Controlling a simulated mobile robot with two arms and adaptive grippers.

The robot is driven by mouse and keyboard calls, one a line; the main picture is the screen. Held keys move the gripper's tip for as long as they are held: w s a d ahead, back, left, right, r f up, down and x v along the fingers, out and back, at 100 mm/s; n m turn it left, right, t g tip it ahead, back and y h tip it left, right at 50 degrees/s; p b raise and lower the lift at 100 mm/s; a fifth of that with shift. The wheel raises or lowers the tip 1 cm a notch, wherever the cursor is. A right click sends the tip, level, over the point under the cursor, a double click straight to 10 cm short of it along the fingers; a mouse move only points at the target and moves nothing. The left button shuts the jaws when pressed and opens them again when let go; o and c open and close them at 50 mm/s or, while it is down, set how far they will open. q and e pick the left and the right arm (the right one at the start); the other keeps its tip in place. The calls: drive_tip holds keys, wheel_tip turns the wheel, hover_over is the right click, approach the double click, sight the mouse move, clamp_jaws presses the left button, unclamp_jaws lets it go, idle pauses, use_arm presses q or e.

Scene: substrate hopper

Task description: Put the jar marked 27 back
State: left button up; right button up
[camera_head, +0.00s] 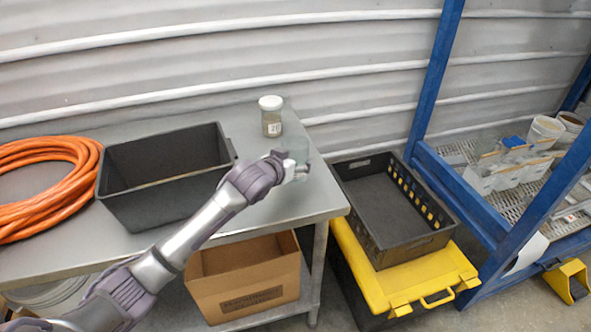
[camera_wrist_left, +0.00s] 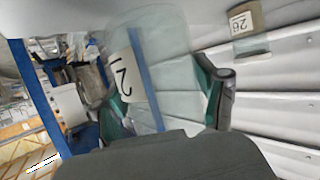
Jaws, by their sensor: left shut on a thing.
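My left gripper (camera_head: 300,168) is shut on a clear glass jar (camera_head: 298,147) above the right end of the grey table. In the left wrist view this jar (camera_wrist_left: 178,45) sits between the two fingers (camera_wrist_left: 165,95). Its white label (camera_wrist_left: 126,74) shows a 2 and part of a second figure that I cannot read surely; a blue strip runs beside it. Another jar (camera_head: 271,121), with a white lid and brownish contents, stands upright near the table's back edge. In the left wrist view its label (camera_wrist_left: 241,24) seems to read 26. My right gripper is not in view.
A black bin (camera_head: 165,200) and an orange hose coil (camera_head: 75,160) lie on the table (camera_head: 265,208). A cardboard box (camera_head: 245,290) sits below. A black crate (camera_head: 385,250) on a yellow-lidded box (camera_head: 450,275) and a blue rack (camera_head: 480,210) stand to the right.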

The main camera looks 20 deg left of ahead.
use_arm(q)
drive_tip(key=shift+f, duration=1.9)
drive_tip(key=o, duration=1.5)
drive_tip(key=shift+f, duration=0.15)
drive_tip(key=v, duration=1.2)
drive_tip(key=shift+s, duration=0.1)
